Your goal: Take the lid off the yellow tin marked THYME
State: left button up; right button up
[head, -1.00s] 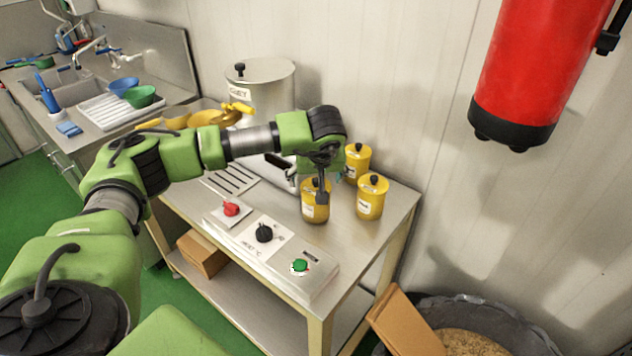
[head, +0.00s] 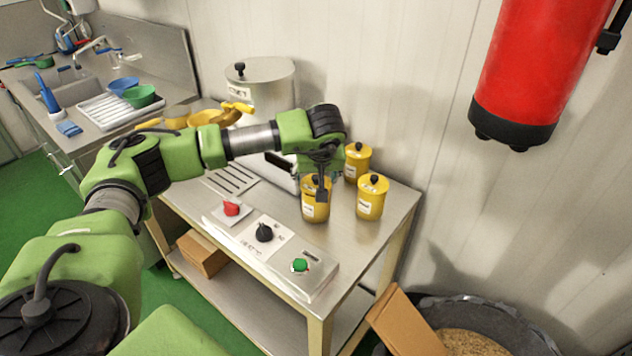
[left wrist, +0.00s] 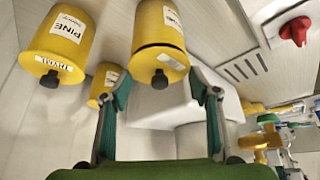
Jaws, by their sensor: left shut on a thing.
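Three yellow tins with black-knobbed lids stand on the steel table: a front left tin (head: 313,213), a right tin (head: 370,203) and a back tin (head: 357,163). My left gripper (head: 318,186) is at the top of the front left tin, shut on its lid. In the left wrist view the gripper (left wrist: 160,98) has a finger on each side of this lid (left wrist: 160,63). A dark line shows between lid and body (left wrist: 160,22). Its label is too small to read. My right gripper is out of view.
A control panel with a red knob (head: 231,208), a black knob (head: 264,232) and a green button (head: 300,265) lies in front of the tins. A large steel kettle (head: 265,85) stands behind. A red cylinder (head: 535,70) hangs at right. The front right tabletop is clear.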

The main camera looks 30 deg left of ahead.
pick_arm(q)
jog(key=shift+d+r+b, duration=0.2)
jog(key=shift+r+b, duration=0.65)
jog(key=shift+r, duration=0.35)
jog(key=s+d+r+b, duration=0.1)
jog(key=s+d+r, duration=0.8)
jog(key=r, duration=0.4)
jog(key=shift+d, duration=0.7)
jog(key=shift+f, duration=0.1)
